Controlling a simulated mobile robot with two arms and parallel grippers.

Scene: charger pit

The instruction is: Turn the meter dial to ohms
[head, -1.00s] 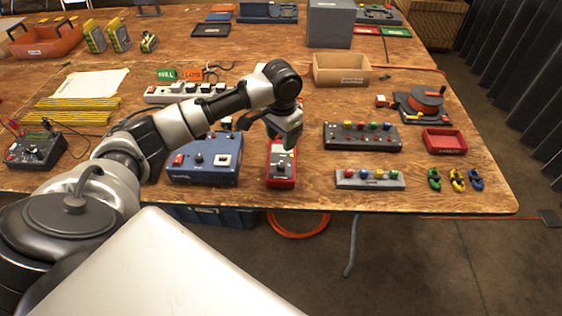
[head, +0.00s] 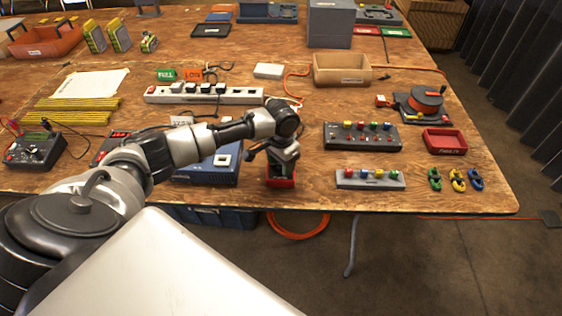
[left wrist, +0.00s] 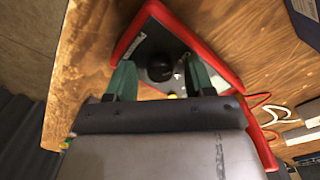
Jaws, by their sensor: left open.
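The meter is a red-edged box with a dark face. In the head view the meter (head: 281,183) stands near the table's front edge, mostly hidden under my left gripper (head: 282,160). In the left wrist view the meter (left wrist: 137,32) shows its red rim, and its round black dial (left wrist: 160,68) sits on the face. The open green fingers of my left gripper (left wrist: 160,80) are on either side of the dial, with gaps showing. I cannot tell how far above the face they are. The dial's markings are not readable. My right gripper is not in view.
A blue device (head: 215,170) stands just left of the meter. A grey block with coloured knobs (head: 370,179) and a dark button box (head: 361,137) are to its right. A white power strip (head: 205,95) lies behind. Bare wood shows between the meter and the grey block.

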